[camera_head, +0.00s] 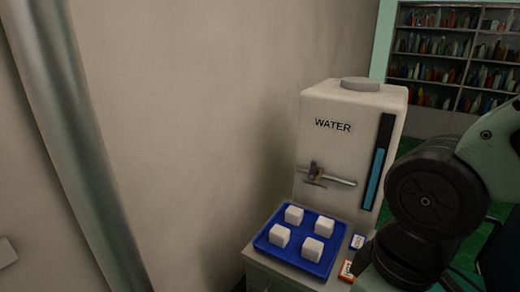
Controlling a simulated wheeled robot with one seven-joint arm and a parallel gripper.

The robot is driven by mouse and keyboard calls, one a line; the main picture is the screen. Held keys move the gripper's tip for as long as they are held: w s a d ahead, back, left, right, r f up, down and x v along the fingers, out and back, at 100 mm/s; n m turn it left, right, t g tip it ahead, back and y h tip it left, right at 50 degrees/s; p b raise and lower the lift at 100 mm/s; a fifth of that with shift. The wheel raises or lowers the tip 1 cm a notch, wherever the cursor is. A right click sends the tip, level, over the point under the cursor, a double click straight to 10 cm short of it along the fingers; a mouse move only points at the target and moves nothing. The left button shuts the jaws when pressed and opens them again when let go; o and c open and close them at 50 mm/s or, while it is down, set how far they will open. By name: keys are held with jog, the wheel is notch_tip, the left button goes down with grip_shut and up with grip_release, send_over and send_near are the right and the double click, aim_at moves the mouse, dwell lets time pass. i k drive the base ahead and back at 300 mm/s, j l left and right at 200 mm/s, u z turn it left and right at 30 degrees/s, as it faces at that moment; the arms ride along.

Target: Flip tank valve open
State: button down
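A white water tank (345,105) labelled WATER stands at the right of the middle, with a round lid on top and a blue level strip (375,165) on its right side. A metal valve (317,173) sits on its front face, low down. A thin bar lies level across it and reaches to the right. My arm (430,200) fills the right side of the view, in front of and beside the tank. My gripper cannot be seen.
A blue tray (301,212) with several white cubes stands below the valve on a small cabinet (283,272). Two small boxes, one blue and white (357,242) and one orange (346,270), lie right of the tray. A bare wall is at left. Shelves (450,55) stand behind.

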aim_at(313, 164)
jog(key=i+j, duration=0.3)
jog(key=j, duration=0.15)
jog(key=i+j+u, duration=0.1)
jog(key=i+j, duration=0.2)
jog(key=j, duration=0.1)
